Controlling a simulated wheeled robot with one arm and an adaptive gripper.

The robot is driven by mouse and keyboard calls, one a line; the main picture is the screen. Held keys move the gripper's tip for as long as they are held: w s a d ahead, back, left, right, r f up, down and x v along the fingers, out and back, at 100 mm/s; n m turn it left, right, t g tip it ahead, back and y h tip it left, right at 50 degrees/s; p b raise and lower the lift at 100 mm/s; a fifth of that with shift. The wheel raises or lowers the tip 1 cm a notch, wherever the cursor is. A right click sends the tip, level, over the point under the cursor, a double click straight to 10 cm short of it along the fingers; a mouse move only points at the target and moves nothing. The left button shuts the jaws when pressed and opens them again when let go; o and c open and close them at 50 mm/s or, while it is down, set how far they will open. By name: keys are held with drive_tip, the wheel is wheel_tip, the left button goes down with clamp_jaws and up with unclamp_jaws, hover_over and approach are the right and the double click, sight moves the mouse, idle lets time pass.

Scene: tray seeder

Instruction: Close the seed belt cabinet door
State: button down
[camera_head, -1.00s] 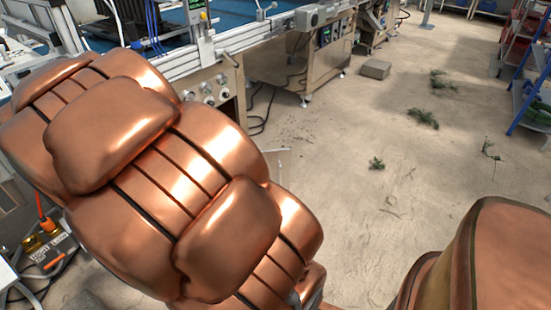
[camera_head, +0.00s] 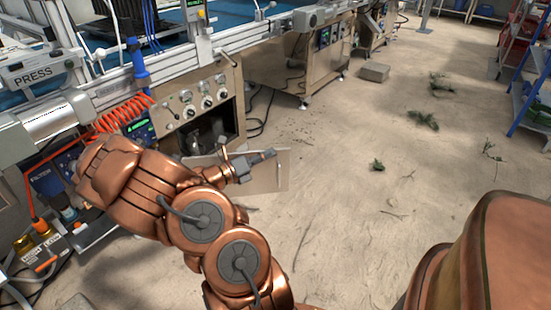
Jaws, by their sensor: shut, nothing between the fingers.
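The seed belt cabinet (camera_head: 242,92) is a beige metal housing under the machine, with round gauges and knobs on its upper panel. Its lower opening (camera_head: 209,131) shows dark inside. The cabinet door (camera_head: 273,180) is a flat beige panel that stands open, swung out over the floor to the right of the opening. My gripper (camera_head: 269,155) is shut and empty. It overlaps the door's upper part in the picture; I cannot tell whether it touches. My arm hides the door's lower left part.
Orange coiled hose (camera_head: 121,112) and a blue-handled tool hang left of the cabinet. Fittings and cables lie at the lower left. The floor (camera_head: 340,190) to the right is mostly clear, with small plant scraps. A blue rack (camera_head: 520,95) stands far right.

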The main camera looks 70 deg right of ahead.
drive_tip(key=w+d+f+n+t+h, duration=0.2)
drive_tip(key=w+d+f+n+t, duration=0.15)
drive_tip(key=f+n, duration=0.45)
drive_tip(key=n+t+b, duration=0.2)
drive_tip(key=n+b, duration=0.2)
drive_tip(key=b, duration=0.1)
approach(280, 151)
drive_tip(key=s+d, duration=0.3)
drive_tip(key=s, duration=0.1)
drive_tip(key=shift+w+d+r+b, duration=0.1)
drive_tip(key=shift+w+d+b, duration=0.2)
drive_tip(key=shift+w+d, duration=0.4)
drive_tip(key=shift+w+d+r+b, duration=0.15)
drive_tip(key=shift+w+d+b, duration=0.25)
drive_tip(key=shift+d, duration=0.55)
drive_tip(key=shift+w, duration=0.15)
